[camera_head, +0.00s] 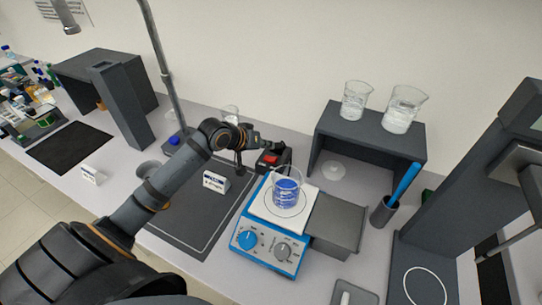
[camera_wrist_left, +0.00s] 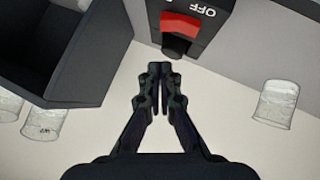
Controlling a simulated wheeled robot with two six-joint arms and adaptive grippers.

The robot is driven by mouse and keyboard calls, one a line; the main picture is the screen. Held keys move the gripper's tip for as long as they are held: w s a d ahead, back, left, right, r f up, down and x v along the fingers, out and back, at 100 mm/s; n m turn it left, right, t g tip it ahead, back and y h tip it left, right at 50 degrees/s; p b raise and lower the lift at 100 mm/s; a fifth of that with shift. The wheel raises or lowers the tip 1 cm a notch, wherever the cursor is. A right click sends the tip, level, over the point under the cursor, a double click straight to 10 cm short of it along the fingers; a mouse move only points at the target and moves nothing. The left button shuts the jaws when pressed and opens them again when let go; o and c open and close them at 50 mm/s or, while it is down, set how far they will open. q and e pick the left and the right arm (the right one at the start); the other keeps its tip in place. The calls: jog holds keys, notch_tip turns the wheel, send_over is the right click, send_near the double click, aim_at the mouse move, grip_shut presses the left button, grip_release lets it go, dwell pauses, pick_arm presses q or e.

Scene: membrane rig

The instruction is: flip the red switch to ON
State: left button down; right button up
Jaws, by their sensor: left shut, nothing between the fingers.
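The red switch (camera_head: 269,159) sits on a small black box behind the hot plate. In the left wrist view the red rocker (camera_wrist_left: 182,27) shows near the top, on the black box's face, with the word OFF printed beside it and upside down in the picture. The other end of the box is cut off by the frame's edge. My left gripper (camera_head: 272,143) is at the box, partly hidden by its own wrist in the head view. Its fingers (camera_wrist_left: 160,68) are shut and empty, with tips just short of the rocker in the wrist picture; contact cannot be told. My right gripper is not in view.
A beaker of blue liquid (camera_head: 287,188) stands on the blue hot plate (camera_head: 247,222), close to the switch box. A dark shelf (camera_head: 383,143) with two beakers stands to the right. A glass beaker (camera_wrist_left: 276,104) is right of my fingers in the wrist view.

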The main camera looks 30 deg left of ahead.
aim_at(268, 161)
pick_arm(q)
jog(key=f, duration=0.1)
jog(key=d+f, duration=0.1)
jog(key=shift+d+f, duration=0.1)
jog(key=shift+f, duration=0.2)
jog(key=shift+d+f, duration=0.15)
jog(key=shift+f, duration=0.3)
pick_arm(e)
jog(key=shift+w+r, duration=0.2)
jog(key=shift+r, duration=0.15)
pick_arm(q)
jog(key=shift+d+f+y+p, duration=0.15)
jog(key=shift+f+y+p, duration=0.15)
jog(key=shift+y+p, duration=0.15)
jog(key=shift+d, duration=0.25)
jog(key=shift+s+a+r+p, duration=0.1)
jog(key=shift+a+r+p, duration=0.05)
jog(key=shift+a+p, duration=0.7)
jog(key=shift+a, duration=0.1)
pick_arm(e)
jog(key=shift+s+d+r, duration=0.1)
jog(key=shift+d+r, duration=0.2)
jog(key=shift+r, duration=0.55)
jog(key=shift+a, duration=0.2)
